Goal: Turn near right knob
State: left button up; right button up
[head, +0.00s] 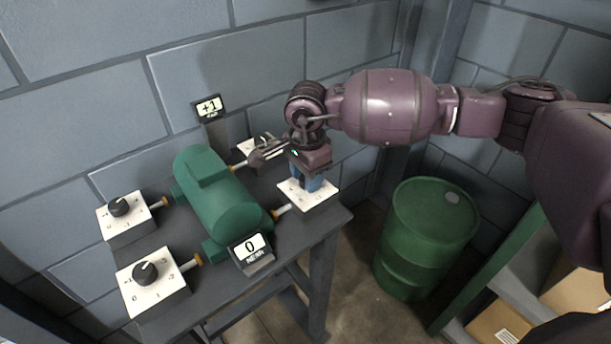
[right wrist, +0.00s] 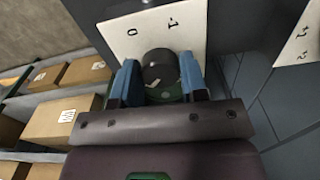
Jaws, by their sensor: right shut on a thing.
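The near right knob (right wrist: 159,66) is a dark round knob on a white panel (right wrist: 110,35) marked 0 and -1 in the right wrist view. In the head view this panel is on the white box (head: 317,200) at the table's right corner, where the knob is hidden by my gripper. My right gripper (head: 307,182) points down onto the box. Its blue fingers (right wrist: 158,84) are shut on the knob, one on each side. The near display (head: 250,248) reads 0 and the far display (head: 208,107) reads +1. My left gripper is not in view.
A green casing (head: 217,197) lies in the middle of the dark table (head: 222,287). Other knob boxes stand at near left (head: 152,287), far left (head: 125,226) and far right (head: 244,147). A green drum (head: 425,235) stands right of the table; cardboard boxes (head: 497,322) are on shelves.

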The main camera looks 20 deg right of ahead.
jog(key=shift+f+n+b, duration=0.15)
jog(key=shift+n+b, duration=0.15)
jog(key=shift+n, duration=0.7)
jog(key=n+b, duration=0.1)
jog(key=n, duration=0.2)
jog(key=shift+n, duration=0.3)
jog(key=n+b, duration=0.1)
jog(key=n, duration=0.1)
jog(key=shift+n, duration=0.4)
jog(key=shift+n+b, duration=0.6)
jog(key=shift+n, duration=0.3)
jog(key=shift+d+n+b, duration=0.1)
jog(key=shift+n+b, duration=0.45)
jog(key=shift+n, duration=0.65)
jog(key=shift+n+b, duration=0.4)
jog(key=shift+n, duration=0.5)
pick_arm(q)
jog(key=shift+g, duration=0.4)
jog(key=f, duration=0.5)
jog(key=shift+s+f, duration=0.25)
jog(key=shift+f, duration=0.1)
pick_arm(e)
jog(key=shift+n, duration=0.5)
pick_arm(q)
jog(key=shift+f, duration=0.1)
pick_arm(e)
jog(key=shift+r, duration=0.2)
